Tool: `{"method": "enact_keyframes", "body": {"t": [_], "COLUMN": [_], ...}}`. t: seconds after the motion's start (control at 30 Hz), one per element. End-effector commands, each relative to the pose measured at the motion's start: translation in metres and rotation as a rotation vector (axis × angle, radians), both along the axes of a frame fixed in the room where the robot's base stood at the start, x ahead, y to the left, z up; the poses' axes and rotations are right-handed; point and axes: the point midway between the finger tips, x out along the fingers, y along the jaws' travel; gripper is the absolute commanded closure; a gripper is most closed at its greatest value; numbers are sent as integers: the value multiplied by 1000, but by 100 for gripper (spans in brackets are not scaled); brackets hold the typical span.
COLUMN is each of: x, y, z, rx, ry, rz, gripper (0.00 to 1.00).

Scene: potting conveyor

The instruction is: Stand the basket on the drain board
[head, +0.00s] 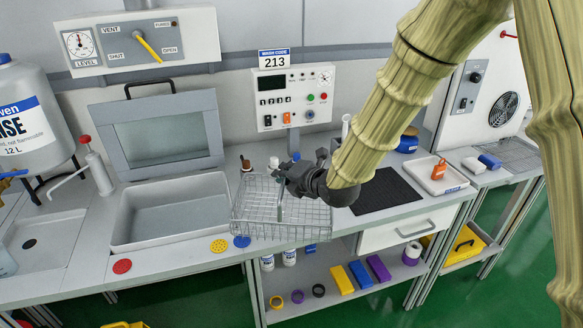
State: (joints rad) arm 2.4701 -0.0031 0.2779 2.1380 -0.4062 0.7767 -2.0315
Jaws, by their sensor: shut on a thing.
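A wire basket (255,208) with an upright handle is at the middle of the bench, just right of the open wash tank. My gripper (284,181) is shut on the top of its handle, from the right. The basket looks about level and empty. I cannot tell whether its base touches the bench. A black ribbed mat (385,192) lies right of my gripper, partly behind it. A grey slatted board (513,153) lies on the side bench at the far right. I cannot tell which of these is the drain board.
The wash tank (172,238) stands open with its lid raised. A control box (295,97) showing 213 is behind the basket. A white tray (437,178) with an orange bottle (439,169) is right of the mat. Red, yellow and blue discs (219,246) lie along the front edge.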

Motion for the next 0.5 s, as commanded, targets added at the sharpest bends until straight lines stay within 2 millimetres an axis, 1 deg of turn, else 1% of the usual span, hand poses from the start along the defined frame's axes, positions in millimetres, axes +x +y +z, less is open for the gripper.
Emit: {"method": "enact_keyframes", "body": {"t": [0.03,0.3,0.4,0.5], "x": [11,59,74,83], "y": [-3,-12,-15,-17], "z": [2,-3,-4,-7], "rx": [4,4,4,1], "ry": [0,-1,0,0], "rz": [-2,-1,1,2], "gripper": [100,100,100,100]}}
